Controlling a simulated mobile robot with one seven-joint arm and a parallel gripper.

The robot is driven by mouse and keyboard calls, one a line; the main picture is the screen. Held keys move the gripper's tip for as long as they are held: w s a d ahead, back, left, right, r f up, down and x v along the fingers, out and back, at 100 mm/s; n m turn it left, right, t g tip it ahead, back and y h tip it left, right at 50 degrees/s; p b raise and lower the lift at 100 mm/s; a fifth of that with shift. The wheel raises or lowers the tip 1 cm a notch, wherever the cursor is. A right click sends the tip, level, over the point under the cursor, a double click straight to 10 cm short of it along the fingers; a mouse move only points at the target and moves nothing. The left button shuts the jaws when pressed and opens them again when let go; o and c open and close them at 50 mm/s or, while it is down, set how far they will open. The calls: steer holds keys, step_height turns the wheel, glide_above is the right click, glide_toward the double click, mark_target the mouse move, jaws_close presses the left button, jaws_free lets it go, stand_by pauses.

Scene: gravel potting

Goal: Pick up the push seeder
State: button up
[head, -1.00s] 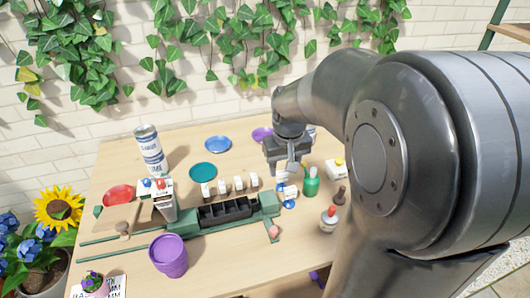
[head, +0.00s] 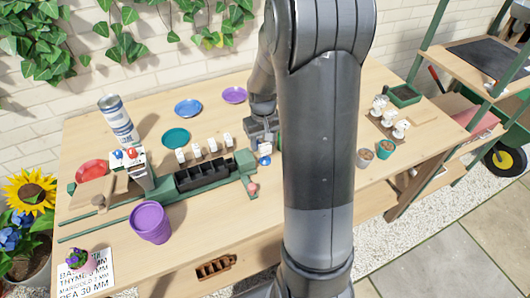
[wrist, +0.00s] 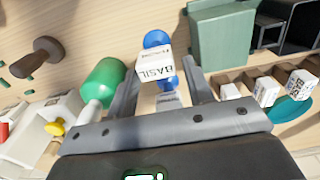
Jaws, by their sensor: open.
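The push seeder seems to be the small blue tool (wrist: 157,39) with a white block marked BASIL (wrist: 155,67) at its middle; I cannot be sure of the name. In the head view its blue end (head: 265,161) shows on the table, right of the green seeding rig. My gripper (wrist: 163,84) is open, its two fingers on either side of the tool's lower part in the wrist view. Whether they touch it cannot be told. In the head view my gripper (head: 262,135) is just above and behind the tool, and my arm hides the table to its right.
A green bottle (wrist: 103,82) lies close left of the fingers, with a brown-handled tool (wrist: 38,58) beyond it. Right are the green rig (wrist: 222,38) and a row of labelled white blocks (wrist: 266,91). A purple pot (head: 151,223) stands at the front left.

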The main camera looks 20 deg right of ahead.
mark_target(265, 153)
steer(key=f, duration=0.3)
steer(key=shift+s+d+f, duration=0.15)
steer(key=shift+s+f, duration=0.25)
steer(key=shift+f, duration=0.6)
steer(key=c, duration=0.8)
steer(key=shift+o, duration=0.2)
